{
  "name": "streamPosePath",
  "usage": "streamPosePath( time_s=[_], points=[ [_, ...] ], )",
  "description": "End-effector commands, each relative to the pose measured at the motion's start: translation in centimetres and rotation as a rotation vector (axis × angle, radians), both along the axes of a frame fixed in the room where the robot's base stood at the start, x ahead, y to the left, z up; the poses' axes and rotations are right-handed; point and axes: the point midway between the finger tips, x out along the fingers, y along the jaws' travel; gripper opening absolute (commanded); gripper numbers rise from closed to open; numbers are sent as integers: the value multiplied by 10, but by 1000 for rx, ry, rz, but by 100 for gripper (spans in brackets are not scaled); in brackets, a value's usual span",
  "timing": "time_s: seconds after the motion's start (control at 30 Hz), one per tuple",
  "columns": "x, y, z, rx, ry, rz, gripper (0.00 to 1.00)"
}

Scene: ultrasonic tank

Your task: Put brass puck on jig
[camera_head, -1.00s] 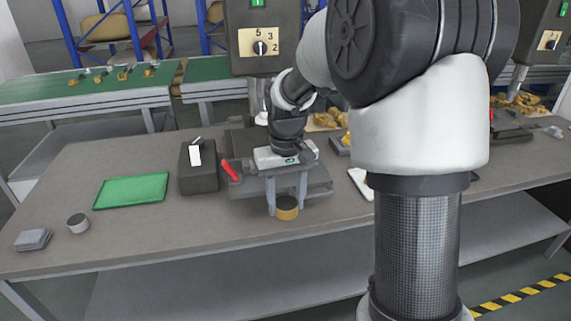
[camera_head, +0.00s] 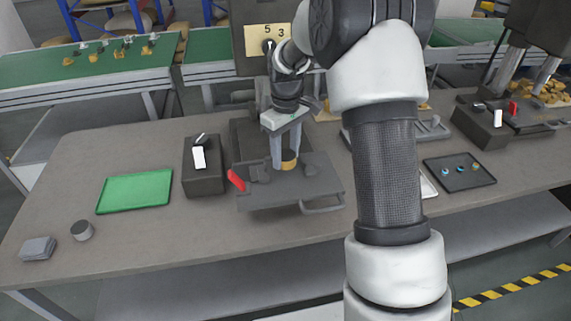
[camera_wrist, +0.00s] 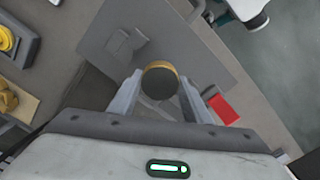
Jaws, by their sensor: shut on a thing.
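The brass puck (camera_head: 289,165) is a short cylinder with a brass-coloured side; in the wrist view its dark round end (camera_wrist: 160,84) faces the camera. My gripper (camera_head: 283,163) is shut on it, with one finger on each side, also in the wrist view (camera_wrist: 158,93). The jig (camera_head: 315,187) is a dark grey plate with a small raised block (camera_head: 259,173) and a red handle (camera_head: 236,180). It also shows in the wrist view (camera_wrist: 185,55). The puck is over the jig; I cannot tell whether it touches.
A dark box with a white switch (camera_head: 203,167) stands left of the jig. A dark tray (camera_head: 459,172) with small parts is at right. A machine column (camera_head: 255,45) rises behind.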

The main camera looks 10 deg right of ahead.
Motion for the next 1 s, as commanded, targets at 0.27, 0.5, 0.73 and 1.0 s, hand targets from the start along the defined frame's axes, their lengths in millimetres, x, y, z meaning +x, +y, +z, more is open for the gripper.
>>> streamPosePath(
  time_s=[0.27, 0.5, 0.73, 1.0],
  points=[
    [0, 0, -23, 0, -1, -1, 0],
    [1, 0, -42, 0, -4, -2, 0],
    [1, 0, -43, 0, -4, -2, 0],
    [0, 0, -46, 0, -1, -2, 63]
  ],
)
